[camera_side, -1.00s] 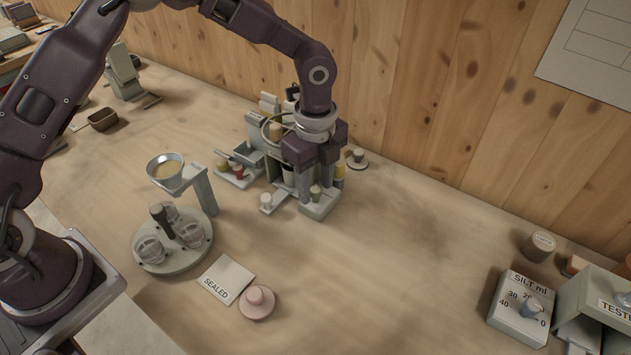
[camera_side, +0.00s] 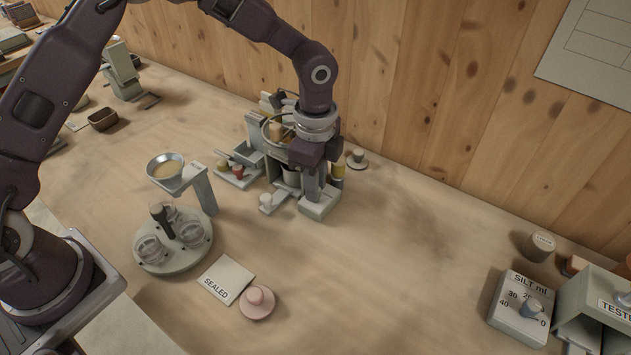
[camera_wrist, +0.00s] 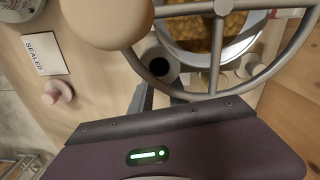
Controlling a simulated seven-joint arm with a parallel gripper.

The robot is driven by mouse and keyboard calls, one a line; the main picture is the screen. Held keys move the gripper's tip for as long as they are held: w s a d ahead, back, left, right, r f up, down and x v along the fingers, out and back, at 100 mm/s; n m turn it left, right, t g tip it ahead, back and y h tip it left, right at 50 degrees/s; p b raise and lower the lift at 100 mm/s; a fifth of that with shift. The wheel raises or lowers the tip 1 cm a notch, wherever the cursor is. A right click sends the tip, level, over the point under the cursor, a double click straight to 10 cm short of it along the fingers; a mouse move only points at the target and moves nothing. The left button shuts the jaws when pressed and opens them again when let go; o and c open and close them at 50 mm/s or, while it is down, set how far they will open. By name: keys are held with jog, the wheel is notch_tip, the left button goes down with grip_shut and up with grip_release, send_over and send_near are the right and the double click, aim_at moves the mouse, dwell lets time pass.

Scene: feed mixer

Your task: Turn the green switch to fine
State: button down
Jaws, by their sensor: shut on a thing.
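The feed mixer stands near the wall, with a round hoop wheel (camera_side: 268,127) on top. In the wrist view its wheel (camera_wrist: 215,50) crosses above a bowl of yellow feed (camera_wrist: 195,32). My gripper (camera_side: 315,196) points down at the grey block (camera_side: 320,209) at the mixer's front right. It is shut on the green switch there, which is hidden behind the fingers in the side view. The wrist view does not show the switch, and any label for fine is not readable.
A small pale knob (camera_side: 266,200) is left of the gripper, and a red one (camera_side: 238,171) is farther left. A funnel stand (camera_side: 203,190), a cup carousel (camera_side: 180,262) and the SEALED card (camera_side: 226,279) are at left. The table to the right is mostly clear.

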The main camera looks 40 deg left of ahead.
jog(key=c, duration=1.3)
grip_release()
jog(key=shift+o, duration=0.2)
jog(key=shift+r, duration=0.1)
notch_tip(320, 180, up, 7)
jog(key=shift+r, duration=0.15)
jog(key=s+a+r+n+t+y, duration=0.1)
jog(key=s+a+r+n, duration=0.25)
jog(key=s+r, duration=0.2)
jog(key=s+a+r+n+t, duration=0.1)
jog(key=s+a+r+n, duration=0.25)
jog(key=r, duration=0.35)
jog(key=s+a+r+n+t, duration=0.1)
jog(key=s+a+n, duration=0.2)
jog(key=s, duration=0.5)
jog(key=s+a+r+n+t+h, duration=0.1)
jog(key=s+a+n+t, duration=0.1)
jog(key=s+n, duration=0.4)
jog(key=s+a, duration=0.1)
jog(key=s, duration=0.2)
jog(key=shift+s+t, duration=0.2)
jog(key=shift+t, duration=0.1)
